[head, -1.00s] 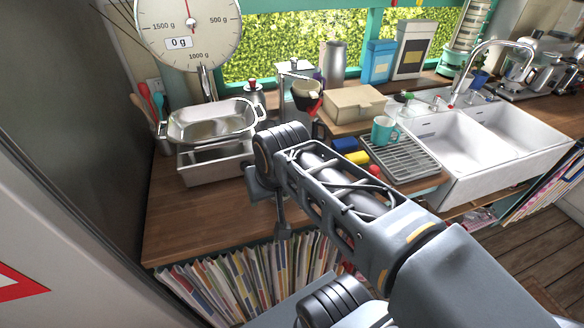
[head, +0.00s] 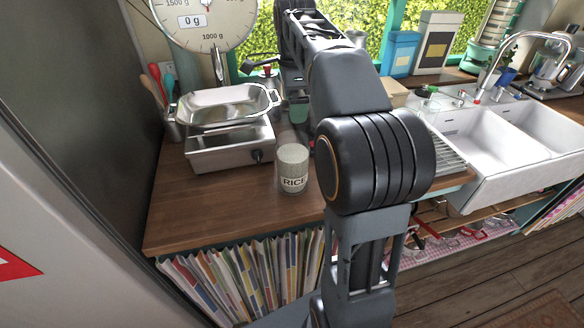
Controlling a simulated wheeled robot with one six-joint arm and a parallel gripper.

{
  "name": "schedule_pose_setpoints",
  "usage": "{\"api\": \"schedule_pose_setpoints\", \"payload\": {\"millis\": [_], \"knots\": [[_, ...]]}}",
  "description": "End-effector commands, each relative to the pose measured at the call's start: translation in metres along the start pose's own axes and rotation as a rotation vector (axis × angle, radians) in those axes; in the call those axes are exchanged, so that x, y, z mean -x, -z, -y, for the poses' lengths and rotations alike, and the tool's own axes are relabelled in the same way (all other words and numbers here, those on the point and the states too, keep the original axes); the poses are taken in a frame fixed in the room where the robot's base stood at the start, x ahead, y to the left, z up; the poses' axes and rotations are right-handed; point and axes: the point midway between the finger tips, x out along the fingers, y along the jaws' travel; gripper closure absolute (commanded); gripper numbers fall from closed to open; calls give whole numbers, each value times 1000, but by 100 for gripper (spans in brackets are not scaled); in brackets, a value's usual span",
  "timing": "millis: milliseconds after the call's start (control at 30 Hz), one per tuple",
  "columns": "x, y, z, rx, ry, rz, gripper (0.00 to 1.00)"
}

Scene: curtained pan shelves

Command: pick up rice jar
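The rice jar (head: 292,170) is a short, pale grey cylinder with a speckled lid and the word RICE on its front. It stands upright on the wooden counter (head: 225,205), right of the metal tray. My arm rises just right of the jar and reaches over it toward the back wall. My gripper (head: 262,66) shows only in part at the arm's far end, up near the scale. It is well behind the jar and apart from it. Its fingers are too small and dark to tell whether they are open.
A metal tray (head: 230,148) with a handled metal dish (head: 222,104) above it stands left of the jar. A white double sink (head: 475,150) is at the right.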

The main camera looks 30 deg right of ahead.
Motion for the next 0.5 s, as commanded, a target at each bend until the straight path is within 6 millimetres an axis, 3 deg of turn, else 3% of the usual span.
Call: {"api": "schedule_pose_setpoints", "payload": {"millis": [200,500], "knots": [[-36,-1,0,3,0,0,0],[-54,-1,0,5,1,0,0]]}}
